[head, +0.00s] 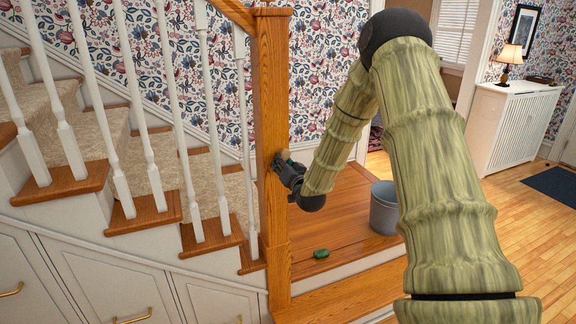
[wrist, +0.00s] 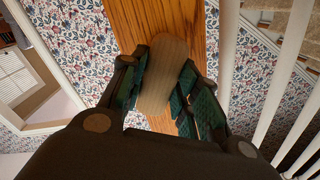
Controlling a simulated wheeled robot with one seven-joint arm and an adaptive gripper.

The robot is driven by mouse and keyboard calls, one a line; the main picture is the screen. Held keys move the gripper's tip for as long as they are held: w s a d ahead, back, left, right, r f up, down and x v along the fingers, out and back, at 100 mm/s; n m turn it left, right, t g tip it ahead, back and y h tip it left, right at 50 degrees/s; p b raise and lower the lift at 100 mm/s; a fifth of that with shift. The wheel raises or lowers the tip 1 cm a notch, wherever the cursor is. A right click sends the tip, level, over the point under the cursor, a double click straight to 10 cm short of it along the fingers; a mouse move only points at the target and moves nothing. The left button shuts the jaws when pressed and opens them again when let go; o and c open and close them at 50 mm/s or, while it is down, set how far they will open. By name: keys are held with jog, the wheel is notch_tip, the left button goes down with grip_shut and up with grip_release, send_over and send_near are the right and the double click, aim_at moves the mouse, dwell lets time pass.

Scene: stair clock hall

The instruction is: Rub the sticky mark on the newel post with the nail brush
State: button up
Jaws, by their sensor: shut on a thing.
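The newel post (head: 271,120) is a square wooden post at the foot of the stair railing. In the wrist view the post (wrist: 172,18) runs behind the brush. My gripper (head: 284,166) is at the right side of the post, about halfway up. In the wrist view my gripper (wrist: 167,88) has its green-padded fingers shut on the nail brush (wrist: 164,72), a pale oval wooden block. The brush lies over the post's face; whether it touches cannot be told. Its bristles are hidden. I cannot see the sticky mark in either view.
A grey bucket (head: 384,210) and a small green object (head: 321,253) are on the wooden landing below my gripper. White balusters (head: 185,130) line the carpeted stairs to the left. A white cabinet with a lamp (head: 507,55) stands far right. The floor at right is open.

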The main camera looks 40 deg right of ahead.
aim_at(267, 161)
jog(key=shift+w+a+r+b, duration=0.1)
jog(key=shift+w+a+b, duration=0.15)
jog(key=shift+a, duration=0.85)
jog(key=shift+w+a+b, duration=0.15)
jog(key=shift+w+a, duration=0.2)
jog(key=shift+a, duration=0.75)
jog(key=shift+s, duration=0.1)
jog(key=shift+v, duration=2.9)
jog(key=shift+s, duration=0.15)
jog(key=shift+v, duration=1.4)
jog(key=shift+d, duration=0.1)
